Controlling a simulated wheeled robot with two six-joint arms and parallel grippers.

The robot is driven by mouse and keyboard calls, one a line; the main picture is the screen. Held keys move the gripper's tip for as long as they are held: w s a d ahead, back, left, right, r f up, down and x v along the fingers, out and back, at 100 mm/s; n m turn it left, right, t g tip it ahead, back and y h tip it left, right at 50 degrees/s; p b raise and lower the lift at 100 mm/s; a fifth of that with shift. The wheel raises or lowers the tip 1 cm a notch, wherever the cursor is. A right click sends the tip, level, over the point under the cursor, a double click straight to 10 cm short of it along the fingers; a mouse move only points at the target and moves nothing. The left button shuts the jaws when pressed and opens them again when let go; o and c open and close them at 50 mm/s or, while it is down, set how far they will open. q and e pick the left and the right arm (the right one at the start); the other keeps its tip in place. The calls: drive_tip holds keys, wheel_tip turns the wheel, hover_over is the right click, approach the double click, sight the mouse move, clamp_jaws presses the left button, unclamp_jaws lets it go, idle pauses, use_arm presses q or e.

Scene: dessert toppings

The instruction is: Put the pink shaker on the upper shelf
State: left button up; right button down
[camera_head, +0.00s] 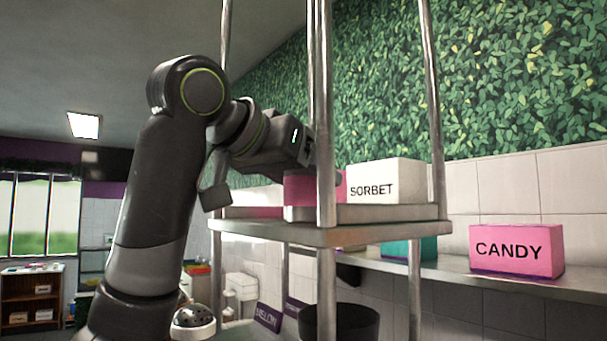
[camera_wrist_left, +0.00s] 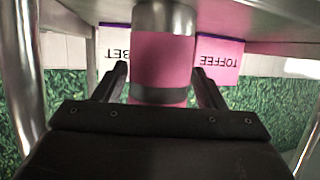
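The pink shaker (camera_head: 300,188) stands upright at the upper shelf board (camera_head: 280,236), partly hidden by a metal post and my gripper. In the left wrist view, which shows things upside down, the pink shaker (camera_wrist_left: 162,65) has a silver base and a dark band. My left gripper (camera_head: 308,165) reaches in between the posts. My right gripper is not in view.
A white SORBET box (camera_head: 390,180) and a pink TOFFEE box (camera_wrist_left: 220,58) stand behind the shaker. Metal posts (camera_head: 325,110) frame the rack. A pink CANDY box (camera_head: 517,251) is on the wall shelf at right. A dark bowl (camera_head: 345,323) is below the upper board.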

use_arm(q)
drive_tip(key=shift+o, duration=0.4)
drive_tip(key=shift+r, duration=0.1)
drive_tip(key=shift+r, duration=0.2)
drive_tip(key=b+v, duration=0.1)
drive_tip(key=v, duration=0.1)
drive_tip(key=b+v, duration=0.1)
drive_tip(key=shift+s+a+f+b, duration=0.2)
drive_tip(key=shift+a+b, duration=0.05)
drive_tip(key=shift+b, duration=0.05)
drive_tip(key=b+v, duration=0.3)
drive_tip(key=v, duration=0.5)
drive_tip(key=shift+s+r, duration=0.2)
drive_tip(key=shift+r, duration=0.05)
drive_tip(key=shift+a, duration=0.15)
